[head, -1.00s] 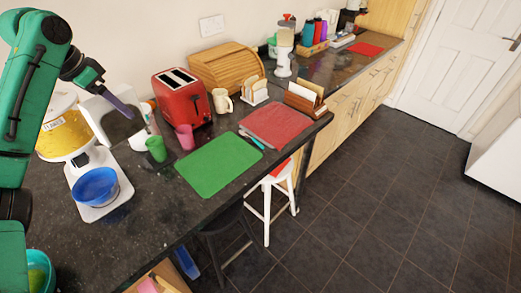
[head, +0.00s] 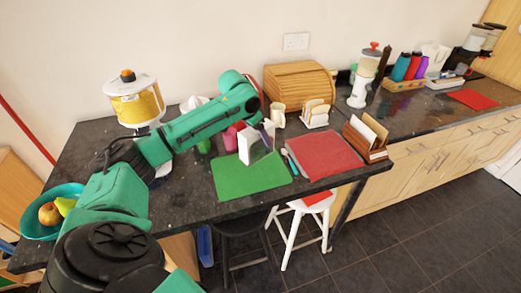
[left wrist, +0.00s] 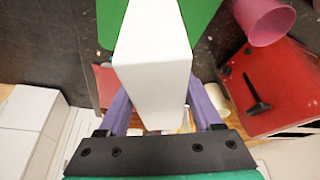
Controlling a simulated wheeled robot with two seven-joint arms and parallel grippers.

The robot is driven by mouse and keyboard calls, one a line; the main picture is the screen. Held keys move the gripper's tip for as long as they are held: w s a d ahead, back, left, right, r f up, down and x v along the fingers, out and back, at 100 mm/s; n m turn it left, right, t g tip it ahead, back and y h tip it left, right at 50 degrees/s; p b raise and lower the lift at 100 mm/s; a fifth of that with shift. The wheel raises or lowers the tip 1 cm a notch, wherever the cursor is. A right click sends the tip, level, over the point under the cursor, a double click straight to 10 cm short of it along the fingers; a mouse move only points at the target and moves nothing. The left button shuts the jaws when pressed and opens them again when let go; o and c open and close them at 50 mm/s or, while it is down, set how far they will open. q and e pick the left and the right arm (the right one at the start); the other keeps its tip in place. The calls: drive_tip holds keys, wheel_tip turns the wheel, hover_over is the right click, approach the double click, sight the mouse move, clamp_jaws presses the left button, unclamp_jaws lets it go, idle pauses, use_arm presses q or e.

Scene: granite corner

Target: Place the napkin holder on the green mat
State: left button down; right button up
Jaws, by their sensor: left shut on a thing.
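The white napkin holder (head: 245,147) is upright in my left gripper (head: 264,132). It is at the back part of the green mat (head: 250,181), and I cannot tell whether its base touches the mat. In the left wrist view, the purple fingers (left wrist: 160,108) are shut on both sides of the white holder (left wrist: 152,70). The green mat (left wrist: 200,14) shows beyond it there. The front of the mat is bare. My right gripper is not in view.
A red mat (head: 322,156) lies right of the green one, with a toothbrush-like item (head: 291,161) between them. A pink cup (left wrist: 264,18) and red toaster (left wrist: 270,85) stand close by. A wooden rack with white papers (head: 366,138) stands farther right.

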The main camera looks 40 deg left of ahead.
sight(260, 150)
use_arm(q)
wheel_tip(260, 150, down, 6)
drive_tip(key=shift+d+r+p, duration=0.1)
drive_tip(key=shift+p, duration=0.4)
drive_tip(key=shift+f, duration=0.3)
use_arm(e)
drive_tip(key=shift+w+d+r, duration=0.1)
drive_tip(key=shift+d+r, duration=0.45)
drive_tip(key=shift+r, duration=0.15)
use_arm(q)
drive_tip(key=shift+f, duration=0.1)
drive_tip(key=shift+c, duration=0.3)
unclamp_jaws()
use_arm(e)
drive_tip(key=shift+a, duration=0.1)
